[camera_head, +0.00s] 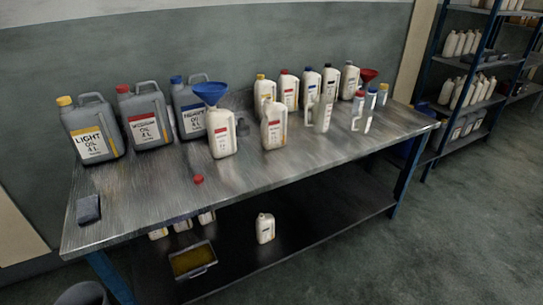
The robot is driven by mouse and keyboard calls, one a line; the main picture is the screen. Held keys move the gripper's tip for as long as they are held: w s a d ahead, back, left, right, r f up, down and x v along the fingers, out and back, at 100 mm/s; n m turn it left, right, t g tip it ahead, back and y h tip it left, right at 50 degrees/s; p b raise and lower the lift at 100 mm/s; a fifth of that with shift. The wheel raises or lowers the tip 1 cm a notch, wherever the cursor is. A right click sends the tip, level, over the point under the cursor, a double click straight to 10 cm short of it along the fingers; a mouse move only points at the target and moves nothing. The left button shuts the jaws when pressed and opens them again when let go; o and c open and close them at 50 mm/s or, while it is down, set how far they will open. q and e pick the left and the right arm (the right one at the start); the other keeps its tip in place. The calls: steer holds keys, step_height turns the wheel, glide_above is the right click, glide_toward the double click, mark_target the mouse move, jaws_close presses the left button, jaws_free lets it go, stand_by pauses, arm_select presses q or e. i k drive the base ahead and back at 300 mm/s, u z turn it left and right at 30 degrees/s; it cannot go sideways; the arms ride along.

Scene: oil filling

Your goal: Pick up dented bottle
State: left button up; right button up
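Several white bottles stand on the metal workbench (240,180). One white bottle with a red label (222,140) has a blue funnel (210,93) in its top. Another white bottle with a red label (274,128) stands to its right and shows no coloured cap. A row of white capped bottles (289,91) stands behind. One more white bottle (265,228) stands alone on the lower shelf. No dent is clear at this size, so I cannot tell which bottle is dented. Neither of my grippers is in view.
Three grey oil jugs, light (91,130), medium (145,120) and heavy (190,108), stand at the back left. A loose red cap (198,180) and a dark block (88,209) lie near the front. A tray (193,260) sits below. The bench's front is mostly clear.

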mark_target(274, 124)
steer(key=z, duration=1)
steer(key=i, duration=1.2)
steer(key=u, duration=0.1)
